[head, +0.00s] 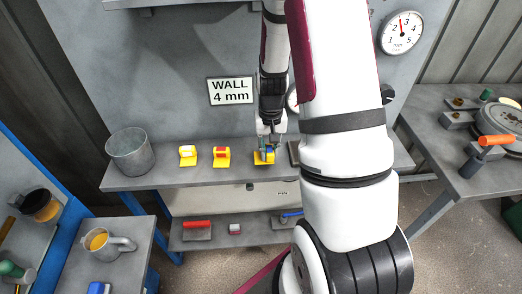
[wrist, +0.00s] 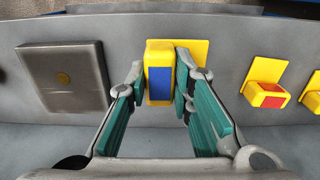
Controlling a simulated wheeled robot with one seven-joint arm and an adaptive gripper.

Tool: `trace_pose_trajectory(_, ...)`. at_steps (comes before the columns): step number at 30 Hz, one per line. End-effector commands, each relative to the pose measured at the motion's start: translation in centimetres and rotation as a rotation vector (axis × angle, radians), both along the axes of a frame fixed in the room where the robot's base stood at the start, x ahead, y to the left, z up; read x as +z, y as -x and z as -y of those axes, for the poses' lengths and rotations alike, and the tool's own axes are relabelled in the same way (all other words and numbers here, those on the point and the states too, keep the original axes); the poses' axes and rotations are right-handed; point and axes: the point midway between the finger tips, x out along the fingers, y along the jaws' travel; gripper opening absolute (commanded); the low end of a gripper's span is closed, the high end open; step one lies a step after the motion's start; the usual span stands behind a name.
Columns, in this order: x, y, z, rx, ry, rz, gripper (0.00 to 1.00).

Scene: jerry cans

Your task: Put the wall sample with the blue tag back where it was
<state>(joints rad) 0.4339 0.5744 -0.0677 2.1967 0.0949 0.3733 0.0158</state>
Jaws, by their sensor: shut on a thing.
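The wall sample with the blue tag (head: 264,157) is a yellow piece at the right end of a row on the grey bench shelf. In the wrist view the sample (wrist: 158,97) stands between the teal finger pads, its blue face showing and its yellow plate behind. My gripper (head: 268,146) is shut on it from above; it also shows in the wrist view (wrist: 160,78). I cannot tell whether its plate rests on the shelf or hangs just above. The red-tagged sample (head: 221,157) and white-tagged sample (head: 187,156) stand to its left.
A sign reading "WALL 4 mm" (head: 231,91) is on the panel behind. A metal bucket (head: 129,152) stands at the shelf's left end.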

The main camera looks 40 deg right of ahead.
Motion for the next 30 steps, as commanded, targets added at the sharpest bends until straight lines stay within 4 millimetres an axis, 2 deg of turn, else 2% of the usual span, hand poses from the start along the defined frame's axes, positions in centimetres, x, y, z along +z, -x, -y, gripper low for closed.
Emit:
trace_pose_trajectory(3, -0.2, -2.0, 0.1, 0.001, 0.001, 0.001, 0.0)
trace_pose_trajectory(11, -0.4, -4.2, 0.2, 0.003, 0.001, 0.001, 0.0)
trace_pose_trajectory(18, -3.4, -3.9, 0.2, 0.0, 0.0, -0.002, 0.0)
trace_pose_trajectory(30, -4.0, -4.0, 0.2, 0.0, 0.0, 0.0, 0.0)
